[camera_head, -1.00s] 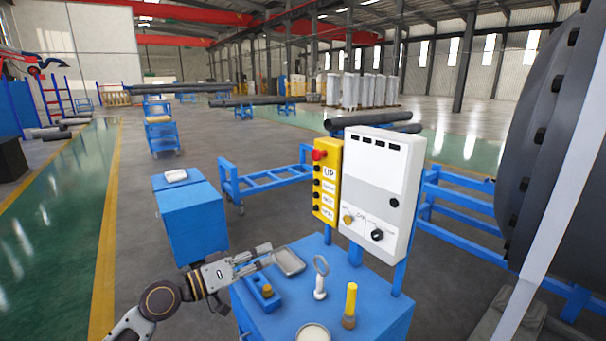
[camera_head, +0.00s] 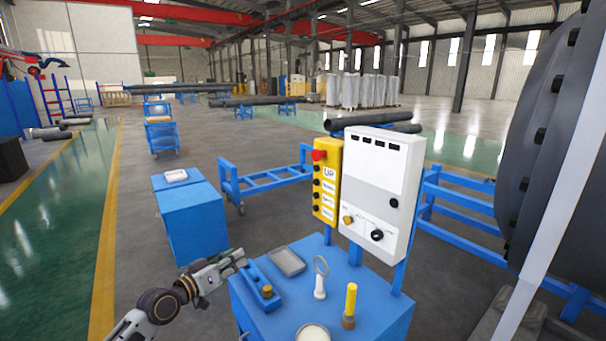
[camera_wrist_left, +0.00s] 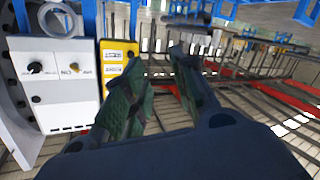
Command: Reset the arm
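My left arm comes in from the lower left in the head view. My left gripper (camera_head: 240,257) is at the left edge of the blue cart top (camera_head: 335,265), beside a blue block (camera_head: 262,285). In the left wrist view its two dark fingers (camera_wrist_left: 158,75) stand apart with nothing visible between them, so it is open and empty. My right gripper is in neither view.
The cart top holds a grey tray (camera_head: 287,262), a ring-topped tool (camera_head: 320,280), a yellow-handled tool (camera_head: 350,305) and a round dish (camera_head: 313,333). A white control box (camera_head: 380,195) and yellow panel (camera_head: 327,185) stand behind. A blue cabinet (camera_head: 190,220) stands left.

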